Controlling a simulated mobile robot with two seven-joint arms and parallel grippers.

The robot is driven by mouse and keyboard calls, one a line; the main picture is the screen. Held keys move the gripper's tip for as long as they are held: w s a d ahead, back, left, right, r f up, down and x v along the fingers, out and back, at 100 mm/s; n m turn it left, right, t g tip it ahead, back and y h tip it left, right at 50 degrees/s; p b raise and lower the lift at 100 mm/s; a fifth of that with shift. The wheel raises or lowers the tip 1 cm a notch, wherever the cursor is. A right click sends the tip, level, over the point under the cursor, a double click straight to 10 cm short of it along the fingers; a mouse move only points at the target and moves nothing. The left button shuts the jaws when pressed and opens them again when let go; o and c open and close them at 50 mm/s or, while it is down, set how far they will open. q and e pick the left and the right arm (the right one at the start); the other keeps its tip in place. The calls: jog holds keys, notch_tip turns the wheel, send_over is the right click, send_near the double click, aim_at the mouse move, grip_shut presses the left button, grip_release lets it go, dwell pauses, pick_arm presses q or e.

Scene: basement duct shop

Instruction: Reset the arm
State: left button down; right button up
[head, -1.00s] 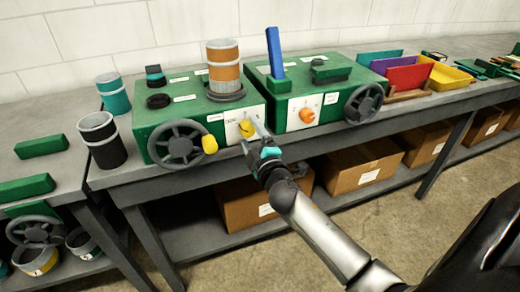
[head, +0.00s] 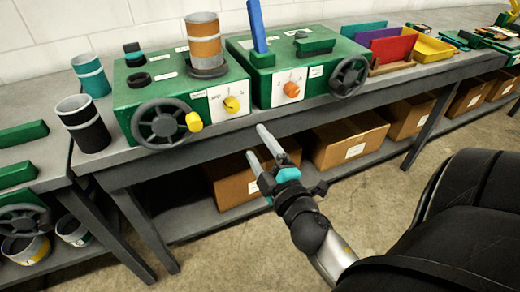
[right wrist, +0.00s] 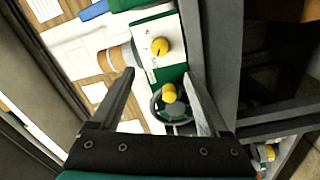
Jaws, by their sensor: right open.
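My right gripper (head: 257,150) is open and empty. It hangs in front of the workbench, below the front faces of two green machines, with nothing between its fingers. In the right wrist view its two spread fingers (right wrist: 166,95) show with a machine's yellow knob (right wrist: 160,46) and handwheel (right wrist: 181,110) beyond them. The left green machine (head: 130,100) has a yellow knob (head: 232,104) on a white panel and a dark handwheel. The right green machine (head: 320,75) has an orange knob (head: 291,90) and a handwheel (head: 349,76). My left gripper is not in view.
An orange-banded cylinder (head: 204,42) stands on the left machine. A black can (head: 83,123) and a teal can (head: 91,75) stand at its left. Cardboard boxes (head: 350,140) sit on the lower shelf. Coloured bins (head: 432,49) stand at the right. The floor in front is clear.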

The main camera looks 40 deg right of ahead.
jog(key=shift+s, duration=0.3)
dwell(0.4)
jog(key=s+a+f+m+g+y, duration=0.1)
jog(key=s+a+f+g, duration=0.1)
jog(key=f, duration=0.8)
jog(key=s+a+f+m+g+y, duration=0.1)
jog(key=s+a+f+m+g, duration=0.15)
jog(key=f, duration=0.85)
jog(key=s+a+f+m+g+y, duration=0.1)
jog(key=s+f+g, duration=0.15)
jog(key=f, duration=0.75)
jog(key=s+a+f+m+g, duration=0.1)
jog(key=s+f+g, duration=0.3)
jog(key=s+f, duration=0.5)
jog(key=s+a+f+m+g+y, duration=0.1)
jog(key=s+f+g, duration=0.4)
jog(key=s+f, duration=0.5)
jog(key=s+a+m, duration=0.1)
jog(key=s+m, duration=0.1)
jog(key=s, duration=0.4)
jog(key=shift+s+a, duration=0.2)
jog(key=shift+s, duration=0.05)
